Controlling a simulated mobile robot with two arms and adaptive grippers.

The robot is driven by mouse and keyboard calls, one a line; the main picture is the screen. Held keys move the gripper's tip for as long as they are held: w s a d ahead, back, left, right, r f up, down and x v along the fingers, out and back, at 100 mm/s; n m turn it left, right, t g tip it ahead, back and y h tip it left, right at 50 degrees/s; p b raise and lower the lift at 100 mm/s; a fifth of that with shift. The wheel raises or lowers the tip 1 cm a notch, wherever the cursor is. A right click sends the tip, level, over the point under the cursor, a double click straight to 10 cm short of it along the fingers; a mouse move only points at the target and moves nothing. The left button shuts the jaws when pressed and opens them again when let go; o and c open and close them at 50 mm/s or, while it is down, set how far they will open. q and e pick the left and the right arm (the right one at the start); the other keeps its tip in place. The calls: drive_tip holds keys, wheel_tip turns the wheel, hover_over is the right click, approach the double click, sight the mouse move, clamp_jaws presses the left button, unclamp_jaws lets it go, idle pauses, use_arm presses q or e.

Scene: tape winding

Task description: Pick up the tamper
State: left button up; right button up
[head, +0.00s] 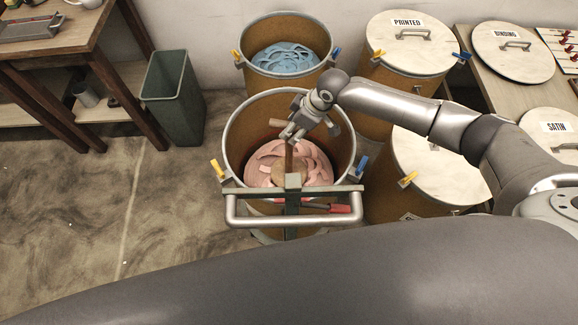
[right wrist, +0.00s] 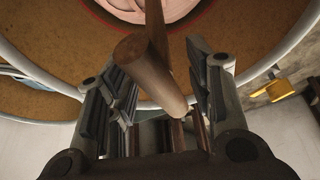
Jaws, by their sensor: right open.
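The tamper is a wooden tool standing in the front drum (head: 228,150). Its shaft (head: 289,158) rises from a round tan foot that sits on coiled pink tape (head: 318,165). My right gripper (head: 290,133) is over the drum at the top of the shaft and hides part of the tamper there. In the right wrist view the tamper's thick brown wooden handle (right wrist: 150,72) reaches in between the two spread fingers of my right gripper (right wrist: 165,88). The fingers are open around it; whether either touches it I cannot tell. My left gripper is not in view.
A metal bar handle (head: 290,221) crosses the front drum's near side, with yellow and blue clips on the rim. A drum with blue tape (head: 285,58) stands behind. Lidded drums (head: 412,45) stand to the right.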

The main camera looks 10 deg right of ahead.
drive_tip(key=x, duration=0.4)
drive_tip(key=shift+w+a+f, duration=0.15)
drive_tip(key=shift+w+f, duration=0.05)
drive_tip(key=shift+f, duration=0.05)
drive_tip(key=shift+c, duration=1.1)
clamp_jaws()
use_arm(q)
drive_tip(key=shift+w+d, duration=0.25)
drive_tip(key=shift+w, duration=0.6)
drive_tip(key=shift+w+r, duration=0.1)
use_arm(e)
drive_tip(key=shift+w+r, duration=0.1)
drive_tip(key=shift+r, duration=0.05)
